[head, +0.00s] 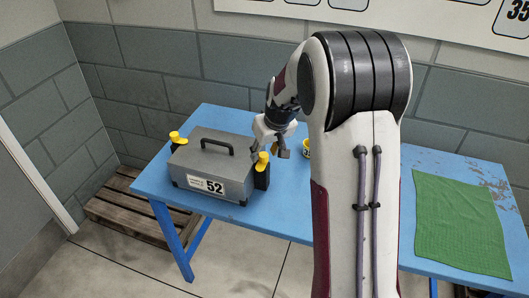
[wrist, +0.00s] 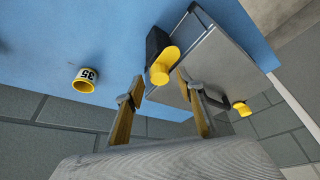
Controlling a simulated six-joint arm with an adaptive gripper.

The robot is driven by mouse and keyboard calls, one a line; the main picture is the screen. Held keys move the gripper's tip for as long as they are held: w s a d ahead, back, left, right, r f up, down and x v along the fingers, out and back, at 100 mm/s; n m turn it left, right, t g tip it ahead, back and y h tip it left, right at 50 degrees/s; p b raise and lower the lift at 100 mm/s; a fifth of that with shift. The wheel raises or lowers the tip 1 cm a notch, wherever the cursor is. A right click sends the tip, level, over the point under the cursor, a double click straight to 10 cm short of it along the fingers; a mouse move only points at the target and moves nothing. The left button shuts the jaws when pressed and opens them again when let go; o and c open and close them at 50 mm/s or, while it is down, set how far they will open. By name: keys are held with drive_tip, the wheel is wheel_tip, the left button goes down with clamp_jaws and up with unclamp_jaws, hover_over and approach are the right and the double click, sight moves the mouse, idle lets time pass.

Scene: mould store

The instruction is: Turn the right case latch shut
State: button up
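The grey case (head: 212,165) with a "52" label and a dark top handle stands on the blue table. Its right latch (head: 262,160), a yellow knob with a lever on a black block, is at the case's right end. The left latch (head: 176,138), also yellow, is at the other end. My gripper (head: 270,143) is just above and behind the right latch. In the wrist view, my gripper (wrist: 160,80) is open and empty, the right latch (wrist: 164,67) lies ahead between its fingertips, apparently not gripped, and the left latch (wrist: 242,108) is farther off.
A yellow ring-like piece (head: 306,147) marked "35" in the wrist view (wrist: 84,80) is on the table behind my arm. A green cloth (head: 460,222) lies at the right. A wooden pallet (head: 120,205) is on the floor at the left. The blue table (head: 225,120) is bare behind the case.

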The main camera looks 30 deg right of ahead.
drive_tip(key=shift+w+f, duration=0.15)
drive_tip(key=shift+f, duration=0.2)
clamp_jaws()
